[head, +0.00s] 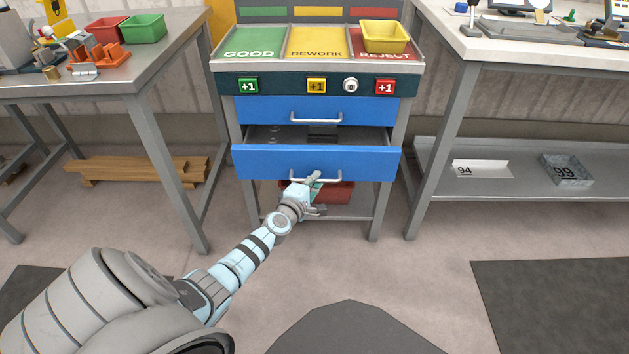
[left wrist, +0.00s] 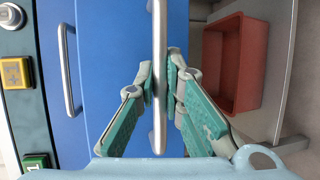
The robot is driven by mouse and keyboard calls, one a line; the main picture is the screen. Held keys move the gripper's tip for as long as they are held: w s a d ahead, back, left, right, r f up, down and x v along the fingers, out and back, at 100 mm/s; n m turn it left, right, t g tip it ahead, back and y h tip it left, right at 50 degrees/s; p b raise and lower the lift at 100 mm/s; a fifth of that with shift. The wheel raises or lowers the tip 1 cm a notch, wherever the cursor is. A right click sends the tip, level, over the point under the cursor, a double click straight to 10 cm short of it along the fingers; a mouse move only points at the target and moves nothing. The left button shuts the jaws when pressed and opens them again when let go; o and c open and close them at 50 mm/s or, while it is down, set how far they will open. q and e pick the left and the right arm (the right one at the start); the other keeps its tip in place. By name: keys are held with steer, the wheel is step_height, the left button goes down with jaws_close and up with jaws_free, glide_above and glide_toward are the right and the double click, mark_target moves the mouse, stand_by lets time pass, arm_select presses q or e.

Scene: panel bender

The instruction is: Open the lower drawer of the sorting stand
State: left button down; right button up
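The sorting stand (head: 225,130) has two blue drawers. The upper drawer (head: 365,109) is shut. The lower drawer (head: 262,163) stands pulled out, with part of its grey inside showing behind its front. The lower drawer's bar handle (head: 333,179) also shows in the left wrist view (left wrist: 159,125). My left gripper (head: 314,182) is at this handle; in the left wrist view its teal fingers (left wrist: 159,78) lie on both sides of the bar, closed against it. The fingertips are partly hidden in the head view. My right gripper is not in view.
A red bin (head: 337,193) sits on the shelf below the drawers, behind my gripper. A yellow bin (head: 384,36) stands on the REJECT area on top. Workbenches flank the stand on the left (head: 150,70) and right (head: 480,47). The floor in front is clear.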

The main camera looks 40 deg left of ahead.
arm_select(q)
steer(key=shift+s+d, duration=0.1)
steer(key=shift+s, duration=0.05)
steer(key=s+d+p, duration=0.4)
steer(key=s+d, duration=0.3)
steer(key=s, duration=0.3)
steer(key=shift+d, duration=0.25)
steer(key=c, duration=1.7)
jaws_free()
steer(key=shift+w, duration=0.15)
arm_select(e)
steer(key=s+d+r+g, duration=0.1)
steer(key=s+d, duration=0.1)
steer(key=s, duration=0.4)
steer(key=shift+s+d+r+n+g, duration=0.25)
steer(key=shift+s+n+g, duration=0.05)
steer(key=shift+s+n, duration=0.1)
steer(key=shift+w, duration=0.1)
arm_select(q)
steer(key=v, duration=1.2)
